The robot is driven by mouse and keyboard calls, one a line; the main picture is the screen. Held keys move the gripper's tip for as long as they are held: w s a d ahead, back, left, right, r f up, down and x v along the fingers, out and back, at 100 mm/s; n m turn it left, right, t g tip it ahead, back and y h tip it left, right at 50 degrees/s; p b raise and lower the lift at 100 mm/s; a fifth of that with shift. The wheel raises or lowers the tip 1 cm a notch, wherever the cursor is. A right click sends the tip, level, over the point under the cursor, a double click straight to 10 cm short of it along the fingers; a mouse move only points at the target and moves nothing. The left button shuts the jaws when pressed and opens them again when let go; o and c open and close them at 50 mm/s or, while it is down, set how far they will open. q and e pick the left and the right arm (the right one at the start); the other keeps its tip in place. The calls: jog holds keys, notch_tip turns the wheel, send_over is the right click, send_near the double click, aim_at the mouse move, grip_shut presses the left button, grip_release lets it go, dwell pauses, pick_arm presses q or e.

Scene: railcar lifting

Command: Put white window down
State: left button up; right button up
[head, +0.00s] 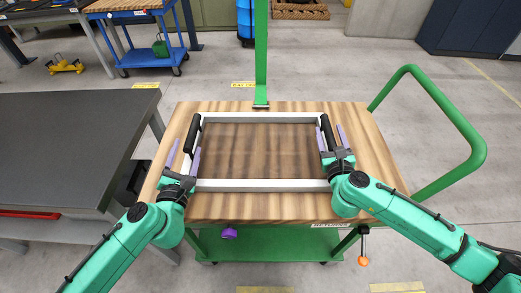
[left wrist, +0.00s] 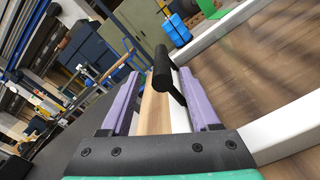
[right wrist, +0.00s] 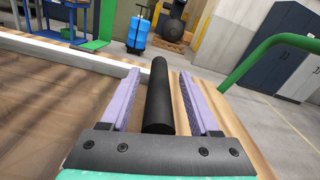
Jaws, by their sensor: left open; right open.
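The white window (head: 262,185) is a rectangular frame lying flat on the wooden top of a green cart (head: 240,208). It has a black handle on its left side (head: 192,134) and another on its right side (head: 327,132). My left gripper (head: 183,160) is open, with its purple fingers on either side of the left handle; the left wrist view shows that handle (left wrist: 162,70) between them with gaps. My right gripper (head: 334,145) is open around the right handle, and the right wrist view shows that handle (right wrist: 158,95) between the fingers, apart from both.
A dark table (head: 70,145) stands close on the left. The cart has a green post (head: 261,60) at the back and a green push handle (head: 475,140) on the right. A blue trolley (head: 145,55) stands at the back left. Open floor lies behind the cart.

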pick_arm(q)
jog(key=s, duration=0.5)
jog(key=shift+s, duration=0.25)
pick_arm(e)
jog(key=s, duration=1.2)
